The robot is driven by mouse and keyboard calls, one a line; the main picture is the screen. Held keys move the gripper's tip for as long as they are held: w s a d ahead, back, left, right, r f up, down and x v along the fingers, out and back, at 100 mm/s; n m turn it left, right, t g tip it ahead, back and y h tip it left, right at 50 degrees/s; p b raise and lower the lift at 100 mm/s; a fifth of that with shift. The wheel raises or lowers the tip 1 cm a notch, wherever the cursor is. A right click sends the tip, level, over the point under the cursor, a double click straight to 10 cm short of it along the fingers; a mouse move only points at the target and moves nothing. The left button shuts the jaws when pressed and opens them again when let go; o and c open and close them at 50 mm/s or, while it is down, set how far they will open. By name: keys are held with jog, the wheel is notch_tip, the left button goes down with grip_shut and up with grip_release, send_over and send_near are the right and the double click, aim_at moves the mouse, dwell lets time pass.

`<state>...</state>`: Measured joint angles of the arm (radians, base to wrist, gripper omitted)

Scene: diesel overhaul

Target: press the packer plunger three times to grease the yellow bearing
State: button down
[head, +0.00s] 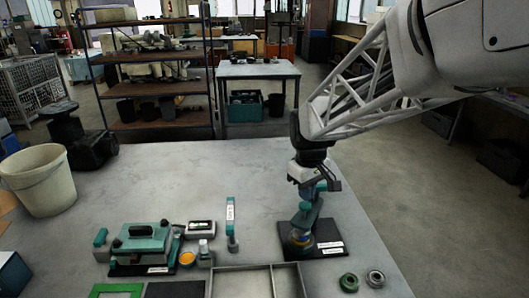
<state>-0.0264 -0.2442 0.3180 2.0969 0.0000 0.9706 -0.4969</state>
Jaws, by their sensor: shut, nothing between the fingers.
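The bearing packer stands on a black base plate (328,247) with a white label at the right of the table. Its teal upper part, which looks like the plunger (305,214), rises from the plate. My gripper (318,187) points down directly above the teal part, shut and empty. I cannot tell whether its fingertips touch the plunger. The gripper hides part of the packer's top.
A green ring (348,282) and a grey ring (375,279) lie in front of the packer. A divided tray (243,284) is at the front edge. A teal machine (142,243), an orange-topped cup (187,259) and a bucket (40,180) stand left. The table's back middle is clear.

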aim_at(305, 204)
jog(key=shift+f, duration=0.2)
jog(key=shift+f, duration=0.7)
jog(key=shift+f, duration=0.95)
jog(key=shift+r, duration=1.9)
jog(key=shift+f, duration=1.1)
